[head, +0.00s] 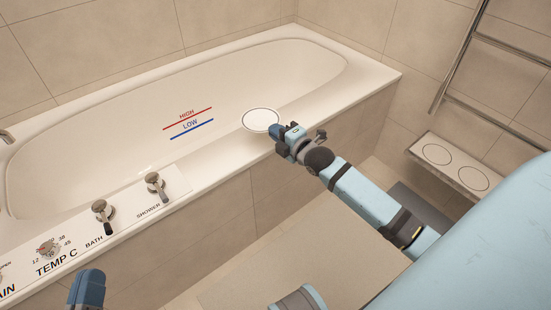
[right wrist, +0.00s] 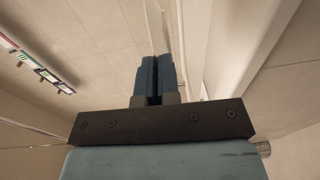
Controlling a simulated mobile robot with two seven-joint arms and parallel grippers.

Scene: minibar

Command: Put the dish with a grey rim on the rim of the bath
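The white dish with a thin grey rim (head: 261,120) shows in the head view over the near edge of the bath, overlapping the inner side of the bath's rim (head: 340,95). I cannot tell whether it touches the rim. My right gripper (head: 279,131) is at the dish's right edge. In the right wrist view its fingers (right wrist: 155,75) are closed around the thin edge-on dish (right wrist: 154,25). My left gripper (head: 86,288) is at the bottom left of the head view, away from the dish; its fingertips are not clear.
Shower (head: 154,186) and bath (head: 103,217) knobs and a temperature dial (head: 48,249) stand on the bath's near left ledge. A pale shelf with two outlined circles (head: 455,165) and a metal rail (head: 455,60) are at the right. The rim right of the dish is clear.

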